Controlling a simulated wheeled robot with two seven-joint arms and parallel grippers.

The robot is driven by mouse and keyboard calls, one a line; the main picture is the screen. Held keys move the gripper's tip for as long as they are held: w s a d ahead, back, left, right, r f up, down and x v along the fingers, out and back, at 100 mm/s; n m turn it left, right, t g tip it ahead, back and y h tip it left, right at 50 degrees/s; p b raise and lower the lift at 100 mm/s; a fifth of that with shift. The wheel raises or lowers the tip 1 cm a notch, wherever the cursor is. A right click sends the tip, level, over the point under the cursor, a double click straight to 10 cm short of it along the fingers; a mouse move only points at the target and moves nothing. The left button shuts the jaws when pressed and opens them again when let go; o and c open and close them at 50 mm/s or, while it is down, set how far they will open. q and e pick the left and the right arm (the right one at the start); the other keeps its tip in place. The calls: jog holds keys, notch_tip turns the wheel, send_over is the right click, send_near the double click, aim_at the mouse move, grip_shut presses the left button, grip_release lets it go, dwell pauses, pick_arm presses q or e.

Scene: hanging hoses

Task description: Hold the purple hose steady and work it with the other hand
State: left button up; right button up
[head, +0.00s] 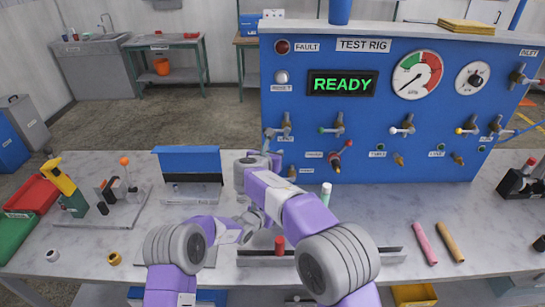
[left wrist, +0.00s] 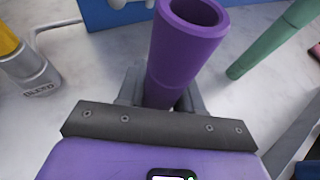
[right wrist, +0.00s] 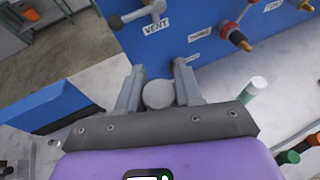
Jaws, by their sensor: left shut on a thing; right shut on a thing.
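The purple hose (left wrist: 183,45) stands between the fingers of my left gripper (left wrist: 160,98) in the left wrist view, its open end up and tilted a little right. My left gripper is shut on it. My right gripper (right wrist: 157,85) is shut on a small grey rounded piece (right wrist: 158,95) in the right wrist view, in front of the blue panel's lower left part. What that piece is, I cannot tell. In the head view my purple arms cover the middle of the bench, and I cannot make out the purple hose there.
Pink (head: 423,243) and ochre (head: 450,242) hoses lie on the right. A tool stand (head: 110,200) is on the left.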

pick_arm(q)
jog(key=o, duration=1.1)
jog(key=shift+o, duration=0.2)
jog(key=v, duration=1.2)
